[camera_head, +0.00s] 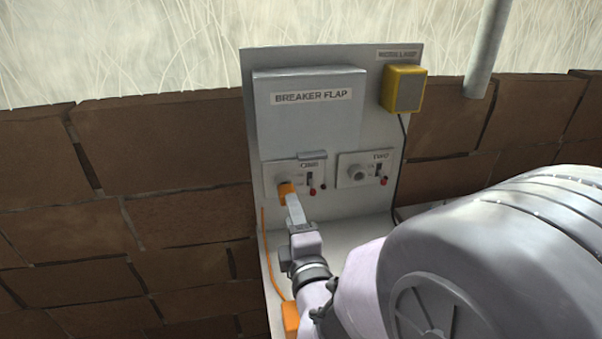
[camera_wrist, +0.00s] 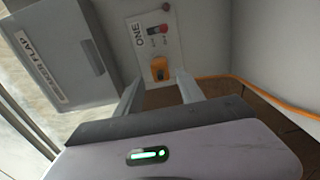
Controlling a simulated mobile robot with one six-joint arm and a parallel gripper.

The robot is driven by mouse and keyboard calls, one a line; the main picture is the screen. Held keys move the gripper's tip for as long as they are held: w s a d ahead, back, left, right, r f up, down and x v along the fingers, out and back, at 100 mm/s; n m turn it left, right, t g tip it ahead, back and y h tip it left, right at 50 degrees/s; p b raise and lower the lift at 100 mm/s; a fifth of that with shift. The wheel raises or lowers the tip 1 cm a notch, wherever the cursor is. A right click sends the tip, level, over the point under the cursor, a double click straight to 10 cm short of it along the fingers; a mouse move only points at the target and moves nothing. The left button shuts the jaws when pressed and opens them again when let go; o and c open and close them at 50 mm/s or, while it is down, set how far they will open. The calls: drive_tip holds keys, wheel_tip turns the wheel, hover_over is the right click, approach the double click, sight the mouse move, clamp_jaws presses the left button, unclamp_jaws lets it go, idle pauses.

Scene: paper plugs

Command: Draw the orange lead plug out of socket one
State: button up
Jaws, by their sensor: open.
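The orange lead plug (camera_head: 286,189) sits in socket one (camera_head: 271,172), on the left of the grey board, below the breaker flap. In the wrist view the plug (camera_wrist: 159,69) shows a dark round end, on the plate labelled ONE (camera_wrist: 143,27). My gripper (camera_head: 291,200) is open, with its fingers pointing at the plug. In the wrist view the fingers (camera_wrist: 159,79) stand on either side of the plug with space between. I cannot tell whether either finger touches it. My gripper partly hides the plug in the head view.
The breaker flap (camera_head: 306,120) hangs down just above the sockets. Socket two (camera_head: 357,172) is to the right, with a switch and red lamp. A yellow box (camera_head: 404,90) with a dark cable is at upper right. An orange cable (camera_head: 265,244) runs down the board's left side.

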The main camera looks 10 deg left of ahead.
sight(286, 190)
drive_tip(key=shift+x, duration=1.95)
clamp_jaws()
